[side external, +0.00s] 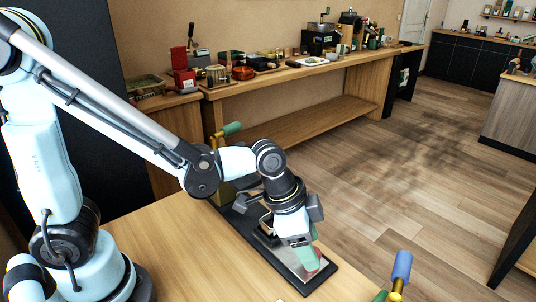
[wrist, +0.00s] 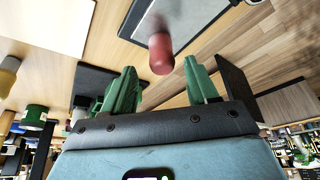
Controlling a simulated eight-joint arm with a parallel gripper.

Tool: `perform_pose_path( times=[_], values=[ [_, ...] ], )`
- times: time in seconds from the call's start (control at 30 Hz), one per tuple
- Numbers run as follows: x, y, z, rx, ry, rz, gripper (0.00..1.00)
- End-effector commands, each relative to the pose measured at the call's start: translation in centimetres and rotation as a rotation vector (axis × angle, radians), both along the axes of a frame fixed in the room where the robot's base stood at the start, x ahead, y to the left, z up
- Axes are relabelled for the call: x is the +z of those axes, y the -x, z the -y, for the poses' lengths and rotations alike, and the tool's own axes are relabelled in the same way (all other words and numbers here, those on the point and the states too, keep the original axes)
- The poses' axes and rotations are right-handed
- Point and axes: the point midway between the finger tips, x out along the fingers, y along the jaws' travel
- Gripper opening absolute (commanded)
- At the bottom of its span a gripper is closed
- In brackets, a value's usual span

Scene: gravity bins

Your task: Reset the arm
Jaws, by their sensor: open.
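My gripper (side external: 308,258) is low over the dark-rimmed tray (side external: 322,286) at the table's right edge in the side view, its green fingers pointing down. In the wrist view my gripper (wrist: 160,72) has its two green fingers apart, with a clear gap between them. A small red rounded object (wrist: 161,54) shows just beyond the gap, by the tray's pale surface (wrist: 185,18). It does not appear gripped. In the side view a bit of red shows beside the fingers, mostly hidden by them.
The wooden table (side external: 185,245) is bare left of the tray. A blue-topped post (side external: 401,268) stands at the front right, and a green-handled brass piece (side external: 229,130) stands behind my arm. A long wooden bench (side external: 305,68) with several items runs along the wall.

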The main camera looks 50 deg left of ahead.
Motion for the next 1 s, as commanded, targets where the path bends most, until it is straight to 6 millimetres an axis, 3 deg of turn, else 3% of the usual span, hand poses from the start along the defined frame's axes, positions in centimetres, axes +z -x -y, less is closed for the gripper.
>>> perform_pose_path(
  times=[0.4,0.6,1.0],
  values=[
    [-3.8,-1.1,1.1,0.0,-0.001,0.001,0.58],
    [-3.7,-1.2,-0.8,0.004,-0.001,0.001,0.58],
    [-3.7,-1.1,-0.9,0.002,-0.002,0.0,0.58]
  ],
)
